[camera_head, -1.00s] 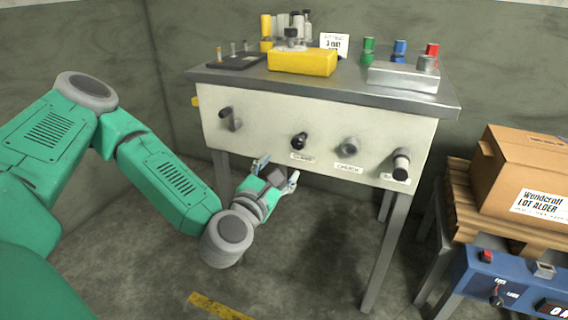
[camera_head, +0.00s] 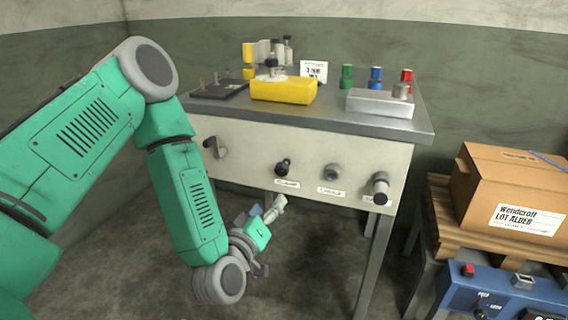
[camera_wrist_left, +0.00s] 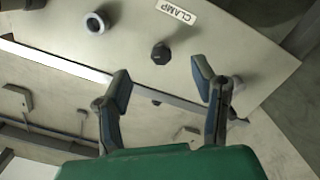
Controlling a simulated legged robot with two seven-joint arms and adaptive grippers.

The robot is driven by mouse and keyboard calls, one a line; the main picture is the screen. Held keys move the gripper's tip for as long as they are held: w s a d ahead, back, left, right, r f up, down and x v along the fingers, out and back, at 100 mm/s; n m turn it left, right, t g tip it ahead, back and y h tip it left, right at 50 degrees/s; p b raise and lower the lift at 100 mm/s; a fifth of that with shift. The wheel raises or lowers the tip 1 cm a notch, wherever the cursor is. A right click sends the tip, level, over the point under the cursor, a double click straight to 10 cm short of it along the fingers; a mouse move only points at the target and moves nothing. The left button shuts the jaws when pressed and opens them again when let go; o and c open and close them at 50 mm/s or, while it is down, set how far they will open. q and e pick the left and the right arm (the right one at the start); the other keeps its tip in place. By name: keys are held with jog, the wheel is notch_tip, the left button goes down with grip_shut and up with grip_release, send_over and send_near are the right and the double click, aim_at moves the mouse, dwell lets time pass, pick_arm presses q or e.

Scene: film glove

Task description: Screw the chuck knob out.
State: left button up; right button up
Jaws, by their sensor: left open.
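The chuck knob (camera_head: 332,172) is a round grey knob on the pale front panel of the bench, above a label that looks like CHUCK. In the left wrist view a round grey knob with a pale ring (camera_wrist_left: 96,23), probably the same one, is at the upper left. A dark knob (camera_head: 283,167) is left of it; in the wrist view (camera_wrist_left: 160,53) it lies by the CLAMP label. My left gripper (camera_head: 271,236) is open and empty, below the panel in the head view. Its fingers (camera_wrist_left: 162,85) are spread apart, touching no knob. My right gripper is out of view.
A crank handle (camera_head: 214,147) is at the panel's left and another handle (camera_head: 380,188) at its right. The bench top (camera_head: 335,122) holds a yellow block (camera_head: 284,91) and a metal box (camera_head: 380,103). A cardboard box (camera_head: 510,200) stands on a pallet at right.

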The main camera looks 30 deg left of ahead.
aim_at(280, 172)
pick_arm(q)
jog(key=w+a+m, duration=0.1)
jog(key=w+m, duration=0.1)
jog(key=w, duration=0.2)
jog(key=w+a+r+m+b, duration=0.1)
jog(key=w+a+m, duration=0.1)
jog(key=w, duration=0.3)
jog(key=w+a+m+b, duration=0.1)
jog(key=w+m, duration=0.1)
jog(key=w, duration=0.2)
jog(key=shift+w+a+r, duration=0.3)
jog(key=shift+w+r, duration=0.1)
jog(key=shift+t, duration=0.3)
grip_shut()
